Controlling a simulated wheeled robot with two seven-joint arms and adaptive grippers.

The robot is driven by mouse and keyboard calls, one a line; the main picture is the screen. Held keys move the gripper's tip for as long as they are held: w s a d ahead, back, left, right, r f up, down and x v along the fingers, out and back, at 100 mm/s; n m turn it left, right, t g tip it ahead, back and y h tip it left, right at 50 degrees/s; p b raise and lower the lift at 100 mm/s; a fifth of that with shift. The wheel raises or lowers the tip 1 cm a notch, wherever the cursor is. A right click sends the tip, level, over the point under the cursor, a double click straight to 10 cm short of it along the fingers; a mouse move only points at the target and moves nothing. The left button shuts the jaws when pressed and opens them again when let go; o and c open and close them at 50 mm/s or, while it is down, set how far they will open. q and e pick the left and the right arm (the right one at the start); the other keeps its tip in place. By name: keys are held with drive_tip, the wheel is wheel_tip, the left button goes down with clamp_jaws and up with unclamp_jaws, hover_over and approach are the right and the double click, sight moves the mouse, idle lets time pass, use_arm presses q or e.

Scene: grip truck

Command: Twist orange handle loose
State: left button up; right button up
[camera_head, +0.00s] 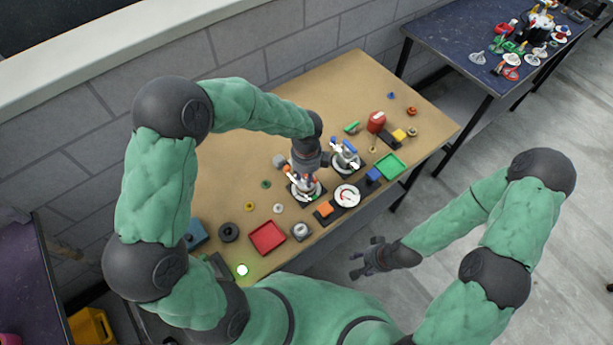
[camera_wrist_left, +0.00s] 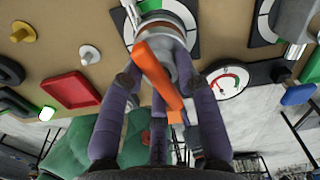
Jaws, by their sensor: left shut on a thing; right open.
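The orange handle (camera_wrist_left: 157,72) shows large in the left wrist view, lying slantwise across a grey cylindrical fitting (camera_wrist_left: 168,25) on a round dial base. My left gripper (camera_head: 305,180) is over this fitting on the table, and its purple fingers (camera_wrist_left: 160,85) close around the fitting and handle. The fingers are shut; their exact contact on the handle is partly hidden. In the head view the gripper covers most of the handle. My right gripper (camera_head: 360,264) is open and empty, off the front edge of the table.
The brown table (camera_head: 320,95) holds a red tray (camera_head: 267,237), a green tray (camera_head: 390,165), a white dial (camera_head: 347,195) and a second fitting with a blue handle (camera_head: 346,150) close to the right of my left gripper. Another dark table (camera_head: 460,50) stands at the back right.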

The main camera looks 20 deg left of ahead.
use_arm(q)
drive_tip(key=n+b, duration=0.1)
drive_tip(key=n, duration=0.3)
drive_tip(key=n+b, duration=0.1)
drive_tip(key=n, duration=0.4)
drive_tip(key=shift+b, duration=0.35)
drive_tip(key=n+b, duration=0.1)
drive_tip(key=n, duration=0.4)
drive_tip(key=shift+w+n+b, duration=0.1)
drive_tip(key=shift+n+b, duration=0.7)
drive_tip(key=shift+n, duration=1.1)
drive_tip(key=o, duration=0.7)
drive_tip(key=shift+o, duration=0.2)
drive_tip(key=shift+r, duration=0.1)
drive_tip(key=shift+r+p, duration=3)
drive_tip(key=shift+r, duration=0.7)
